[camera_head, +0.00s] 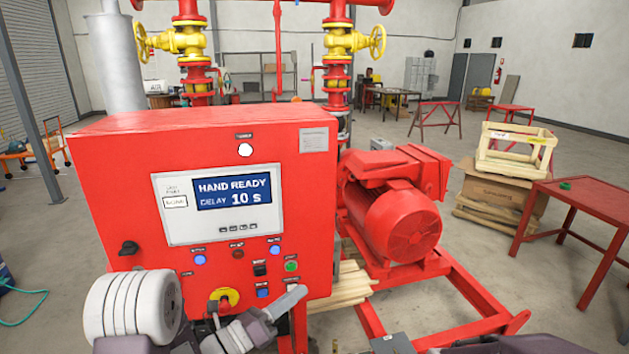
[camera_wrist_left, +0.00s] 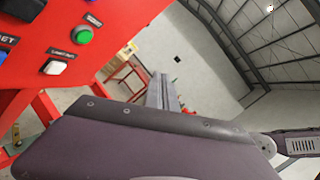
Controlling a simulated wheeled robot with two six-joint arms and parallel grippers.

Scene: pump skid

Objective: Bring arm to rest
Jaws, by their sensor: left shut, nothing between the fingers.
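My left arm reaches in from the bottom left in the head view. Its left gripper (camera_head: 299,291) is shut and empty, in front of the lower edge of the red control cabinet (camera_head: 110,180). I cannot tell the exact gap to the cabinet. In the left wrist view the grey fingers (camera_wrist_left: 164,82) are together, with the cabinet face at the upper left. The screen (camera_head: 233,193) reads "HAND READY, DELAY 10 S". A green button (camera_head: 291,266) is just above the gripper, and it also shows in the left wrist view (camera_wrist_left: 84,35).
A yellow-backed rotary switch (camera_head: 232,295) and a black knob (camera_head: 128,248) stick out from the cabinet. A red motor (camera_head: 405,222) on a red frame (camera_head: 490,297) stands to the right. A red table (camera_head: 590,200) is at the far right. Bare floor lies between them.

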